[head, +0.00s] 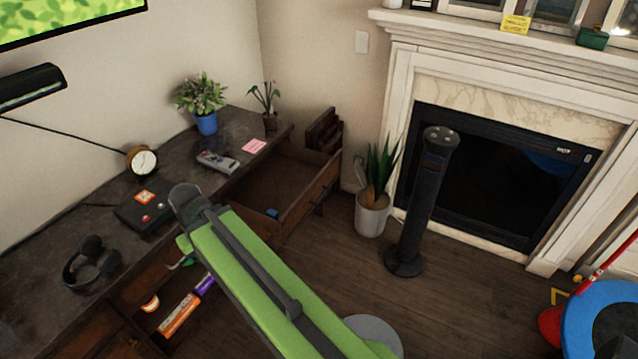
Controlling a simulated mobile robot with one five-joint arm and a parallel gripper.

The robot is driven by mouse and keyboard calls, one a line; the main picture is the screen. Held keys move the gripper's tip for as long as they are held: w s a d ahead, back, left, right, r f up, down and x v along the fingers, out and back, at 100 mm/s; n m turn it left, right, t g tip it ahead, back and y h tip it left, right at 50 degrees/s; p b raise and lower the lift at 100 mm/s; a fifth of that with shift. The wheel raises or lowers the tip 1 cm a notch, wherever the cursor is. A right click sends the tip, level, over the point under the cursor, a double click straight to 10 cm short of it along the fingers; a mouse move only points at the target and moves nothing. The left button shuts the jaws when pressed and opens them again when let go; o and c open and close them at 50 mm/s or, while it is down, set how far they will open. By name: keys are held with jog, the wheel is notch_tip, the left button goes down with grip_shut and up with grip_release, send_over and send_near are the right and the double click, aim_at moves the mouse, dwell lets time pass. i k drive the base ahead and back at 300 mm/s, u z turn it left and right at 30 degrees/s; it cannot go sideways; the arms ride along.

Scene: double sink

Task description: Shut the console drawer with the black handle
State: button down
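A console drawer (325,182) at the right end of the dark console stands pulled well out, with a small blue item (272,213) inside. A dark handle (318,207) shows on its front, small and hard to make out. A second drawer (128,322) stands open at the lower left, holding an orange box, a purple item and a small orange-and-white container. A small brass-coloured spot shows near its front. My green arm reaches up from the bottom and crosses in front of the console between the two drawers.
The console top (95,215) holds headphones, a black box, a clock, a remote and two plants. A potted plant (373,212) and a black tower (424,200) stand on the floor right of the open drawer.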

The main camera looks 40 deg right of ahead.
aim_at(290, 179)
jog(key=z, duration=0.05)
jog(key=i, duration=1)
jog(key=u, duration=0.05)
